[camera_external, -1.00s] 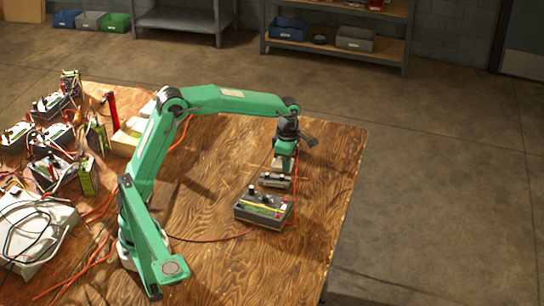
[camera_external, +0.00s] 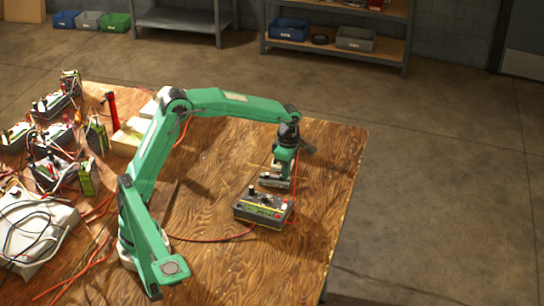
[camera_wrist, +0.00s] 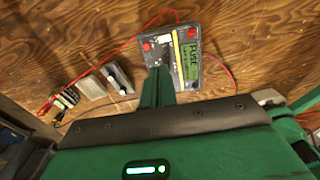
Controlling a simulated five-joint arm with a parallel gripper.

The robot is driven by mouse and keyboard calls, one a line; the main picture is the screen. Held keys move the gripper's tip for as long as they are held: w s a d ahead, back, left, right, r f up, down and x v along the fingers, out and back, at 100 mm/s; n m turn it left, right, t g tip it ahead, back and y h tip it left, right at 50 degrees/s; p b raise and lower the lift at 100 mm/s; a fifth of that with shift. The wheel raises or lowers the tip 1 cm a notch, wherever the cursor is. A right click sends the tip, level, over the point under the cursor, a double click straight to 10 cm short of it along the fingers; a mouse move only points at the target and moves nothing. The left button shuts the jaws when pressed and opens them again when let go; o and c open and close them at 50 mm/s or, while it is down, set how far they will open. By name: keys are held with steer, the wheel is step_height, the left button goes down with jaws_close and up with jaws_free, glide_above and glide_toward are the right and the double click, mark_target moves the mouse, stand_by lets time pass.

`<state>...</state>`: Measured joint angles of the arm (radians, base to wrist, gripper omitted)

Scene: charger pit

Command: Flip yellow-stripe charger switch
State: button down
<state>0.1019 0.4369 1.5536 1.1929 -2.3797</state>
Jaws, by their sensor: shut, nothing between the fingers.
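The charger (camera_external: 262,209) is a dark grey box with a yellow stripe, knobs and red terminals, standing on the wooden table near its right side. In the wrist view the charger (camera_wrist: 172,52) shows a yellow stripe, a green panel with dark lettering, and red terminals at its corners. My gripper (camera_external: 278,180) is shut and empty, pointing down just behind the charger, over a small grey device. In the wrist view my shut finger (camera_wrist: 157,78) reaches the charger's lower left part. Whether it touches is unclear. The switch itself cannot be made out.
A small grey device (camera_external: 272,182) lies behind the charger; it also shows in the wrist view (camera_wrist: 117,78). A red cable (camera_external: 215,240) runs along the table. Batteries, wires and a white tray (camera_external: 30,235) crowd the left. The table (camera_external: 310,250) is clear in front.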

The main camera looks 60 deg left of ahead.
mark_target(284, 205)
steer(key=f, duration=1.1)
steer(key=shift+s+d+f, duration=0.15)
steer(key=shift+s+d, duration=0.1)
steer(key=shift+f, duration=0.1)
